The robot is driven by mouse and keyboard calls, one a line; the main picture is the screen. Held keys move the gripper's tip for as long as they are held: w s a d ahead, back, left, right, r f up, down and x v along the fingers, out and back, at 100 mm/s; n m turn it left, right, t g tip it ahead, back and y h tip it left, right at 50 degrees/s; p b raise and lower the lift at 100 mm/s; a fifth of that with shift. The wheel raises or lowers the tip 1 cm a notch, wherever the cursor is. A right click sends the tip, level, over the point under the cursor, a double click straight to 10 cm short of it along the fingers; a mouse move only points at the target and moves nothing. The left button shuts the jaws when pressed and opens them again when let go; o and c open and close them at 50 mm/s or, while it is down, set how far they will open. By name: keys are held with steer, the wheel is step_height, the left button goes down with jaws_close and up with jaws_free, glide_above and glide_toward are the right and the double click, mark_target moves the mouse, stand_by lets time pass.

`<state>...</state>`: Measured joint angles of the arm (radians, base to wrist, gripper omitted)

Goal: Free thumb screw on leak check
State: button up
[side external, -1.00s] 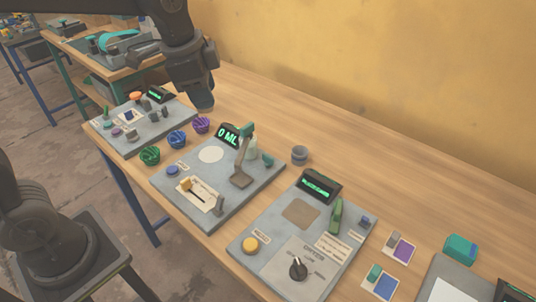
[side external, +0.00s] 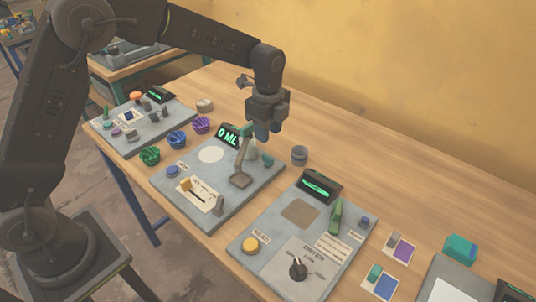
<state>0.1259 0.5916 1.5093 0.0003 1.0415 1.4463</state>
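I cannot make out a label reading leak check, and I cannot tell which part is the thumb screw. My gripper (side external: 263,134) points down above the back right of the middle panel (side external: 228,213), near its grey lever with a teal top (side external: 243,160). I see no object in it. Its finger gap is too small to judge. The left panel (side external: 145,131) carries several small knobs and a lit display (side external: 155,94). The right panel (side external: 270,262) carries a yellow button (side external: 250,245), a black dial (side external: 298,268) and a green lever (side external: 336,215).
Green (side external: 150,155), blue (side external: 177,139) and purple (side external: 201,125) round pieces stand between the left and middle panels. A grey cup (side external: 299,155) stands behind the middle panel. A beige round piece (side external: 205,105) lies near the left panel. The table's back strip (side external: 400,190) is mostly clear.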

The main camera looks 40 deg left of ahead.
mark_target(268, 156)
step_height(268, 156, down, 9)
steer(key=shift+r, duration=0.2)
steer(key=shift+c, duration=0.5)
jaws_close()
